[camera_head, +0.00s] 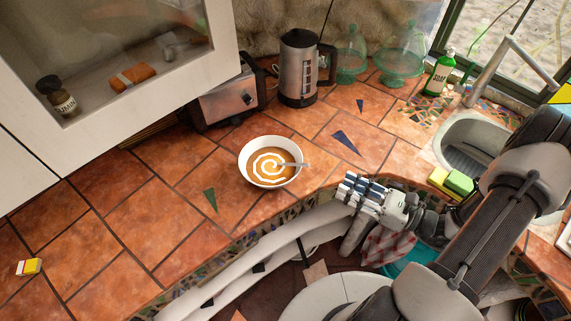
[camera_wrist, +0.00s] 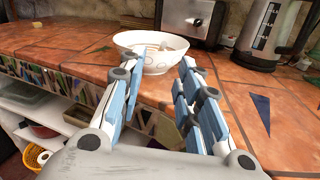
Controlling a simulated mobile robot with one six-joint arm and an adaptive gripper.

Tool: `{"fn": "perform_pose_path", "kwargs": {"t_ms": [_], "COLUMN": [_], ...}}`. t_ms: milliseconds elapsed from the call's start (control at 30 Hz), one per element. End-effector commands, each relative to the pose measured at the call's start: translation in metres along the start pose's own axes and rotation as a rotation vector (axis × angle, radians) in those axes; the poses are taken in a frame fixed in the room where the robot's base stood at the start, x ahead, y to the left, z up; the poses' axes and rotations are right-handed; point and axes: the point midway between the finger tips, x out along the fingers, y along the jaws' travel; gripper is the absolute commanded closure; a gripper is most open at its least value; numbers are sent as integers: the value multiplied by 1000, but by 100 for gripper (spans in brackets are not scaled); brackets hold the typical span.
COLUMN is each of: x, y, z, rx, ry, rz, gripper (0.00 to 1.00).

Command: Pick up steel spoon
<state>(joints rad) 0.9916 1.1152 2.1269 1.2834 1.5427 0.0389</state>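The steel spoon (camera_head: 292,164) rests in a white bowl (camera_head: 244,168) of orange-brown soup with a pale swirl. Its handle points right, toward the bowl's rim. In the wrist view the bowl (camera_wrist: 150,62) stands ahead, between and beyond my fingers, and only a small part that seems to be the spoon (camera_wrist: 181,45) shows at its rim. My gripper (camera_head: 352,190) is at the counter's front edge, to the right and front of the bowl, apart from it. In the wrist view my gripper (camera_wrist: 162,60) has its fingers spread, with nothing between them.
A toaster (camera_head: 228,104) and a kettle (camera_head: 298,75) stand behind the bowl. Glass domes (camera_head: 402,55), a soap bottle (camera_head: 439,73), sponges (camera_head: 458,182) and a sink (camera_head: 470,140) are at the right. A cabinet (camera_head: 110,60) overhangs the left. The tiled counter (camera_head: 120,205) left of the bowl is mostly clear.

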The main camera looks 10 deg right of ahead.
Motion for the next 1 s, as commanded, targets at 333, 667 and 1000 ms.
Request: {"fn": "perform_pose_path", "kwargs": {"t_ms": [333, 667, 1000], "x": [60, 94, 117], "y": [0, -5, -6], "z": [-1, -6, -4], "rx": [-2, -4, -1], "ry": [1, 2, 0], "rz": [3, 6, 1], "gripper": [68, 68, 68]}}
